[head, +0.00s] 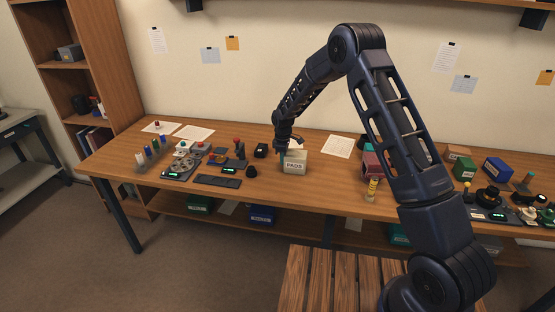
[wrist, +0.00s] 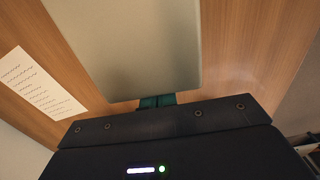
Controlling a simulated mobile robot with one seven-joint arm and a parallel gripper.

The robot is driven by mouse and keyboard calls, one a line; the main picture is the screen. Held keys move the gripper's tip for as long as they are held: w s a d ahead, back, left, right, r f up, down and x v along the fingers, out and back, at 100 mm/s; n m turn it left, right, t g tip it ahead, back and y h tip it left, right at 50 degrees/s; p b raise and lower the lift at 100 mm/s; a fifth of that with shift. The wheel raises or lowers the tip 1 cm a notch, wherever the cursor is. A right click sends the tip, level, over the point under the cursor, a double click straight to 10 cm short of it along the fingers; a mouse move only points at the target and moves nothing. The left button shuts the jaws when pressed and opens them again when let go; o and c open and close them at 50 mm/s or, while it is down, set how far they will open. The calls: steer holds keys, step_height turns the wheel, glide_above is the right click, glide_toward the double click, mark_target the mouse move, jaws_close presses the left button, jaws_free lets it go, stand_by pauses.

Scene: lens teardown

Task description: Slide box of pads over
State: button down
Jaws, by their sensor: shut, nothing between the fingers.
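The box of pads (head: 295,162) is a pale grey box with a dark "PADS" label on its front. It stands upright on the wooden table, near the middle of the head view. My gripper (head: 283,151) is shut and empty, low at the box's left side. In the wrist view the box (wrist: 135,45) fills the upper middle as a plain pale face. The shut fingertips (wrist: 157,101) show as a small teal patch at the box's edge. I cannot tell whether they touch it.
A black keyboard (head: 217,181), a dark dome-shaped thing (head: 251,171) and a small black box (head: 261,150) lie left of the box. A paper sheet (head: 338,147) lies to its right, then a dark red box (head: 372,163) and a yellow bottle (head: 371,189). Table between is mostly clear.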

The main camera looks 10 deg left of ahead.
steer(key=d, duration=1.8)
steer(key=shift+a, duration=0.15)
